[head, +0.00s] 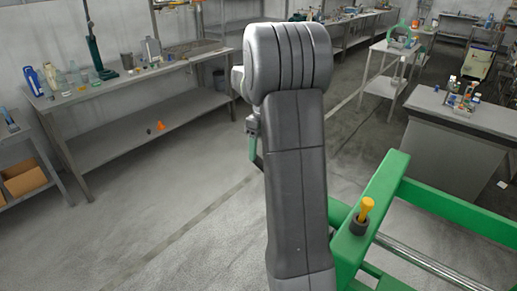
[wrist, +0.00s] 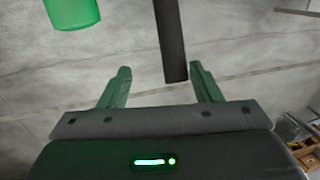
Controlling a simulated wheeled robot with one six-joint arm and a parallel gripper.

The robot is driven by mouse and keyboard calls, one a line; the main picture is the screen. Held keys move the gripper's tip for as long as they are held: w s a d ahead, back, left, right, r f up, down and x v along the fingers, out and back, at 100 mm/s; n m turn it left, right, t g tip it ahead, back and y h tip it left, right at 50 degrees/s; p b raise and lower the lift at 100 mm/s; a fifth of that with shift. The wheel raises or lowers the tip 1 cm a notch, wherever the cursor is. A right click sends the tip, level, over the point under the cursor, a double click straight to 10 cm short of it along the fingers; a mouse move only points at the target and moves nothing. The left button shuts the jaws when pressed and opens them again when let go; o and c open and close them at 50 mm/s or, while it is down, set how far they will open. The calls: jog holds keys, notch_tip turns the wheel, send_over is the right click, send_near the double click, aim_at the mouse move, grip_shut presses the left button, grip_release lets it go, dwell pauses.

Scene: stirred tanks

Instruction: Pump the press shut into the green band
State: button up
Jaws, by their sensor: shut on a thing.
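The green press frame (head: 375,205) stands at the lower right in the head view, with a yellow-topped knob (head: 366,208) in a dark collar on its top beam and steel rods (head: 420,262) beside it. In the wrist view, my gripper (wrist: 160,69) has two green fingers shut on a dark bar (wrist: 171,40), apparently the pump handle, which runs up out of the picture. The bar shows nearer the right finger. In the head view my arm hides most of the gripper and the bar. No green band or gauge can be made out.
A green cylindrical part (wrist: 72,10) is at the upper left in the wrist view. A grey workbench (head: 130,80) with bottles stands at the left back, and a grey desk (head: 460,125) at the right. Open concrete floor (head: 170,210) lies left of my arm.

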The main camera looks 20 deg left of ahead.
jog(key=d+r+p, duration=0.3)
jog(key=r+p, duration=0.1)
jog(key=r, duration=0.2)
jog(key=w+d+r+p, duration=0.1)
jog(key=d+r+p, duration=0.2)
jog(key=r, duration=0.4)
jog(key=shift+d+r+p, duration=0.15)
jog(key=shift+d+p, duration=0.1)
jog(key=shift+p, duration=0.4)
jog(key=shift+w, duration=0.1)
dwell(0.4)
